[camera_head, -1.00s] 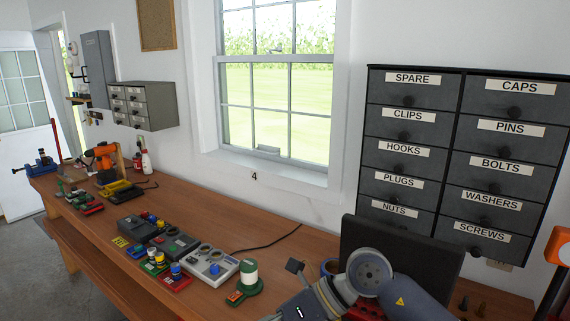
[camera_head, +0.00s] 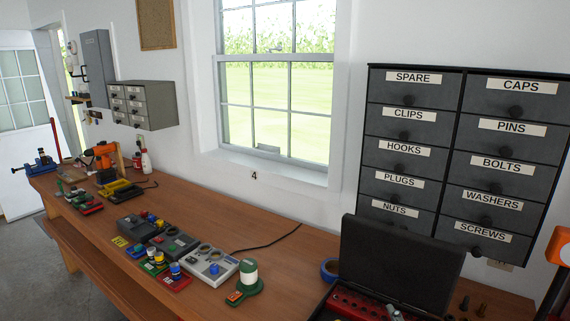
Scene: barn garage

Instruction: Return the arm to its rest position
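Neither of my grippers nor either arm shows in the head view. The wooden workbench (camera_head: 270,268) runs along the wall with no arm over it. On it stand several control boxes with buttons, including a grey one (camera_head: 210,267). A green tape dispenser (camera_head: 246,284) with a white roll is beside them. An open black case (camera_head: 395,262) with a red insert (camera_head: 350,304) is at the bench's front right.
A labelled drawer cabinet (camera_head: 462,160) hangs on the wall at right. A blue tape roll (camera_head: 329,269) lies by the case. An orange drill (camera_head: 102,160) and a blue vise (camera_head: 42,162) stand at the far left. An orange-topped object (camera_head: 558,247) is at the right edge.

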